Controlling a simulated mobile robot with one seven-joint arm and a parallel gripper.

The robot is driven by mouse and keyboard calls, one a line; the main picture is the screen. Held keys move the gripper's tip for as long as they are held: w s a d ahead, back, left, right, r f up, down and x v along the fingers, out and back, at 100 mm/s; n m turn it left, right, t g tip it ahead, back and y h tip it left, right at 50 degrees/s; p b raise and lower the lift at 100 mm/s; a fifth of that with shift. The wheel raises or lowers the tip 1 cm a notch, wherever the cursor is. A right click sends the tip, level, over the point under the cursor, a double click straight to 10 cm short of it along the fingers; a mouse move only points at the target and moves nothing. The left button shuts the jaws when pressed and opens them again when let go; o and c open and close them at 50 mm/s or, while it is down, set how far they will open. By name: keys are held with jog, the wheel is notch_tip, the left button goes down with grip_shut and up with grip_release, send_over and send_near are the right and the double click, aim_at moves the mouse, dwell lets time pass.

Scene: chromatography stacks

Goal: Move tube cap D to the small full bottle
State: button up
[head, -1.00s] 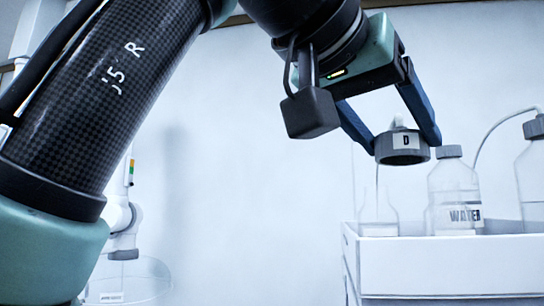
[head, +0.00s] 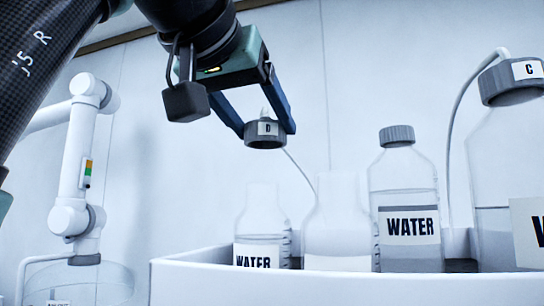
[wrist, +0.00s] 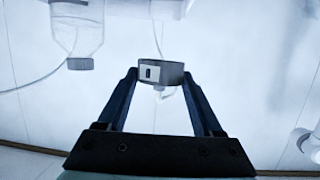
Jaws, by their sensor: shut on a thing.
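My gripper (head: 267,131) is shut on tube cap D (head: 265,141), a dark grey screw cap with a white "D" label and a thin tube. It holds the cap above the open bottles and apart from them. In the wrist view cap D (wrist: 174,74) sits between the fingertips. Two clear bottles without caps stand below: a left one (head: 263,222) with a WATER label, and a middle one (head: 338,215). Both show liquid, but their lower parts are hidden behind the tray wall. I cannot tell for certain which is the small full bottle.
A white tray (head: 300,287) holds the bottles. A grey-capped WATER bottle (head: 405,172) and a large bottle with cap C (head: 512,82) stand to the right. Another robot arm (head: 75,165) is at the left. Air around my gripper is clear.

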aim_at(253, 145)
jog(key=shift+f, duration=0.7)
jog(key=shift+s+a+f, duration=0.1)
jog(key=shift+a+f, duration=0.1)
jog(key=shift+f, duration=0.25)
jog(key=shift+s+a+f, duration=0.1)
jog(key=shift+a+f, duration=0.1)
jog(key=shift+f, duration=0.25)
jog(key=shift+w+d+f, duration=0.15)
jog(key=shift+d+f, duration=0.15)
jog(key=shift+f, duration=0.15)
jog(key=shift+a, duration=0.1)
jog(key=shift+f, duration=0.15)
jog(key=shift+f+b, duration=0.85)
jog(key=shift+f, duration=0.05)
